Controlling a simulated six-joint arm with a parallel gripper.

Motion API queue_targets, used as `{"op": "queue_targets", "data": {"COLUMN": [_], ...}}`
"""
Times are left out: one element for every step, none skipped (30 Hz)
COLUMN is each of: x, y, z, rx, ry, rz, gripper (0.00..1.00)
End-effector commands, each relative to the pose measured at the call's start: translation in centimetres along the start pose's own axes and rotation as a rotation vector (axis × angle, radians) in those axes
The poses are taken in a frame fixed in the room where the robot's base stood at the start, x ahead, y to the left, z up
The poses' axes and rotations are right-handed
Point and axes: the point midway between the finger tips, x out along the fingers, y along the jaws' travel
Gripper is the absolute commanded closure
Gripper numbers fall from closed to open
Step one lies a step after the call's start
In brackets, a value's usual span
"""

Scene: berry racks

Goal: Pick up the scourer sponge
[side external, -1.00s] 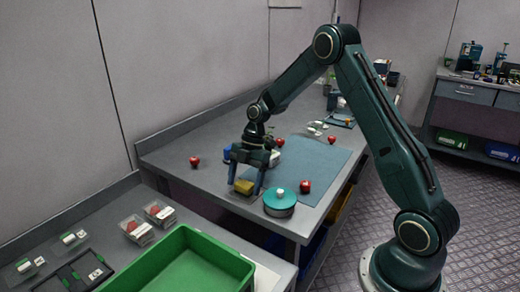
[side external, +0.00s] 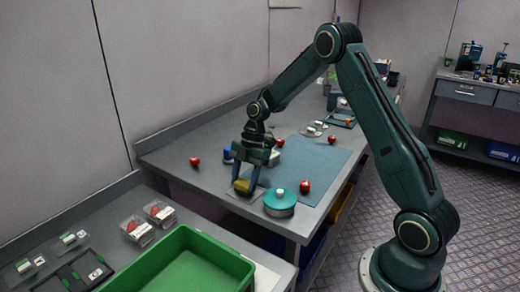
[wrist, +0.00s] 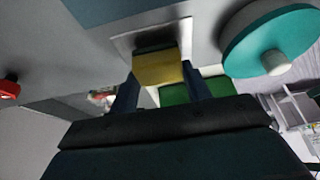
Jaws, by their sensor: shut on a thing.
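The scourer sponge (side external: 242,186) is a yellow block with a dark layer. My gripper (side external: 246,188) is shut on it, one finger on each side. In the wrist view the sponge (wrist: 158,67) sits between the two fingers (wrist: 160,92), its yellow face toward the camera and its dark layer behind. A pale square plate (side external: 232,194) lies under the sponge on the bench. I cannot tell whether the sponge touches it.
A teal-lidded round pot (side external: 280,203) stands close to the right of my gripper. Red apples (side external: 305,186) (side external: 195,161) and a blue item (side external: 228,154) are nearby. A blue mat (side external: 318,165) covers the bench middle. A green crate (side external: 185,262) stands in front.

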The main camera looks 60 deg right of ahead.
Motion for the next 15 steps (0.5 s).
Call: {"op": "queue_targets", "data": {"x": [-0.4, -0.7, -1.0, -1.3, -1.7, -2.2, -2.6, -3.1, -3.7, -4.2, -4.8, -5.5, -6.2, -6.8, -7.7], "y": [0.0, 0.0, 0.1, 0.1, 0.1, 0.0, 0.1, 0.1, 0.1, 0.1, 0.1, 0.1, 0.1, 0.1, 0.1], "z": [-0.1, -0.2, -0.4, -0.5, -0.6, -0.8, -1.0, -1.2, -1.5, -1.7, -1.9, -2.2, -2.4, -2.7, -3.0], "rx": [-0.001, -0.001, 0.000, 0.000, -0.001, -0.002, -0.002, -0.001, -0.002, -0.002, -0.001, -0.002, -0.001, -0.002, -0.002], "ry": [-0.001, -0.001, -0.001, -0.001, -0.001, -0.002, -0.002, -0.002, -0.001, -0.001, -0.003, -0.002, -0.002, -0.002, -0.003], "rz": [0.002, 0.002, 0.003, 0.003, 0.003, 0.003, 0.004, 0.005, 0.004, 0.005, 0.005, 0.005, 0.006, 0.006, 0.006], "gripper": [0.73, 0.73, 0.73, 0.73, 0.73, 0.73, 0.73, 0.73, 0.73, 0.73, 0.73, 0.73, 0.73, 0.73, 0.73]}}
